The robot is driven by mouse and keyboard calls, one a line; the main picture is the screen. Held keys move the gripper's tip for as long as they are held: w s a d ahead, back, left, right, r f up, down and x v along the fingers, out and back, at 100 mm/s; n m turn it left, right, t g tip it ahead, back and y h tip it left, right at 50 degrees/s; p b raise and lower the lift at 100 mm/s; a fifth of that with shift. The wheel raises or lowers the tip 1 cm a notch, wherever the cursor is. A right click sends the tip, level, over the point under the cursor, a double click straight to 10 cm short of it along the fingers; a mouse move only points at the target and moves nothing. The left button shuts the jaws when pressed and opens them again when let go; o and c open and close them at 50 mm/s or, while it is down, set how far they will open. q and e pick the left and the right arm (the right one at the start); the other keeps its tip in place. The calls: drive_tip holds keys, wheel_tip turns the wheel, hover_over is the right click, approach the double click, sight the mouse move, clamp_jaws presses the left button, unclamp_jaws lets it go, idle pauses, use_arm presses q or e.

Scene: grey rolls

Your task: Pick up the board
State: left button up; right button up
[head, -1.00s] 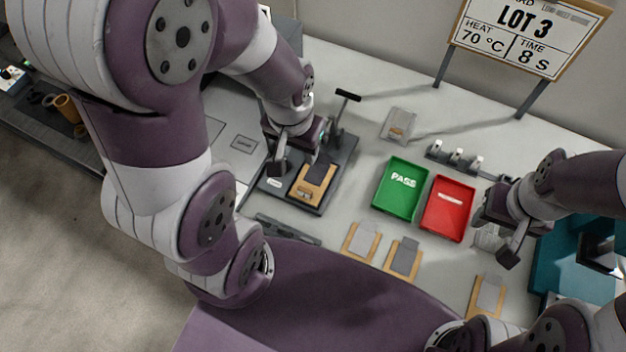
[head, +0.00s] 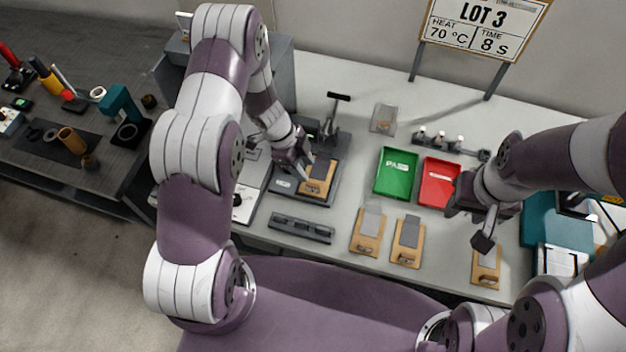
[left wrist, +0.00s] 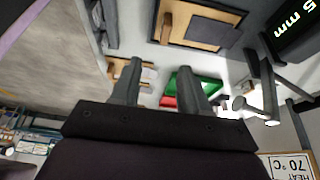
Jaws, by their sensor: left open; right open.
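One tan board (head: 317,188) with a dark sheet on it lies in a dark grey fixture (head: 283,186) at the middle left of the table; it also shows at the top of the left wrist view (left wrist: 205,28). Three more tan boards with grey sheets lie along the front: one (head: 366,244), one beside it (head: 407,252) and one at the right (head: 486,272). My left gripper (head: 301,176) is at the left side of the fixture's board; its open, empty fingers (left wrist: 155,72) show apart in the left wrist view. My right gripper (head: 482,228) is open above the right board.
A green tray (head: 396,190) and a red tray (head: 437,194) stand at the middle. A dark rack (head: 301,228) lies in front of the fixture. A black-handled lever (head: 334,112) rises behind the fixture. A sign (head: 485,28) stands at the back.

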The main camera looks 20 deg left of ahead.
use_arm(q)
hover_over(318, 186)
drive_tip(key=a, duration=0.2)
wheel_tip(318, 186, down, 5)
drive_tip(key=shift+s+r, duration=0.1)
drive_tip(key=shift+s, duration=0.05)
drive_tip(key=shift+d+f+p, duration=0.15)
drive_tip(key=shift+f+p, duration=0.2)
drive_tip(key=p+x, duration=0.1)
drive_tip(key=x, duration=0.3)
drive_tip(key=shift+f, duration=0.1)
drive_tip(key=shift+d+f, duration=0.1)
drive_tip(key=shift+f, duration=0.25)
clamp_jaws()
